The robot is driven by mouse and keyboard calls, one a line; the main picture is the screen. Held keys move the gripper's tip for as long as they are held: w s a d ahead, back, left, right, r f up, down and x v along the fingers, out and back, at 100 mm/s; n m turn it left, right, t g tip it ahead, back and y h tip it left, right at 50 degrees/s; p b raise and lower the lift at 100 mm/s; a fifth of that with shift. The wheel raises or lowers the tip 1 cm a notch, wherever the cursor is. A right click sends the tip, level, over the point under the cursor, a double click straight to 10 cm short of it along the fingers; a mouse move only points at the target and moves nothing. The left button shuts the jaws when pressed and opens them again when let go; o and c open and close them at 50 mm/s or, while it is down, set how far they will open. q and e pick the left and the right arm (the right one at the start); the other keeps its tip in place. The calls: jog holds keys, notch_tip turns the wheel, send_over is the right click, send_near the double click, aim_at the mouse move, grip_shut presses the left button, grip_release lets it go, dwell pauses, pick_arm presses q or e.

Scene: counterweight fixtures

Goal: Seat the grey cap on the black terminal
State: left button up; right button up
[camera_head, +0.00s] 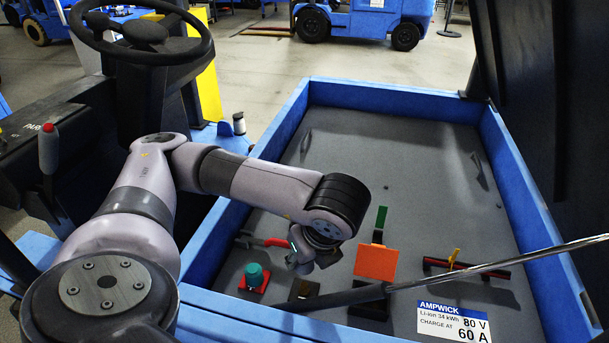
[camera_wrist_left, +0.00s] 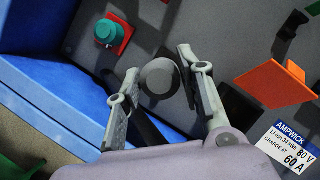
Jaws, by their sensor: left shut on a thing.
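The round grey cap (camera_wrist_left: 159,77) shows in the left wrist view between the two fingers of my left gripper (camera_wrist_left: 158,90), which is shut on it. In the head view my left gripper (camera_head: 306,259) is low over the grey floor of the blue-walled bay, and the cap is not clear there. A dark square base (camera_head: 304,291), which looks like the black terminal, lies just below the gripper in the picture. The cap and fingers cover much of that area in the wrist view, so I cannot tell whether the cap touches it. My right gripper is not in view.
A green cap on a red base (camera_head: 255,278) stands to the left. An orange plate (camera_head: 376,262) stands upright to the right. A long rod (camera_head: 480,268) crosses the front. Blue walls (camera_head: 270,150) edge the bay. Its far floor is mostly clear.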

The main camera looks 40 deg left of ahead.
pick_arm(q)
jog(key=b, duration=0.5)
send_over(304, 283)
jog(key=shift+s+d+f, duration=0.1)
jog(key=shift+f, duration=1.25)
jog(key=shift+s+d+f, duration=0.1)
jog(key=shift+f, duration=1.2)
jog(key=shift+f, duration=0.1)
jog(key=shift+f+b, duration=0.95)
jog(key=shift+f, duration=0.2)
jog(key=shift+f+b, duration=0.9)
jog(key=shift+f, duration=0.05)
jog(key=o, duration=0.8)
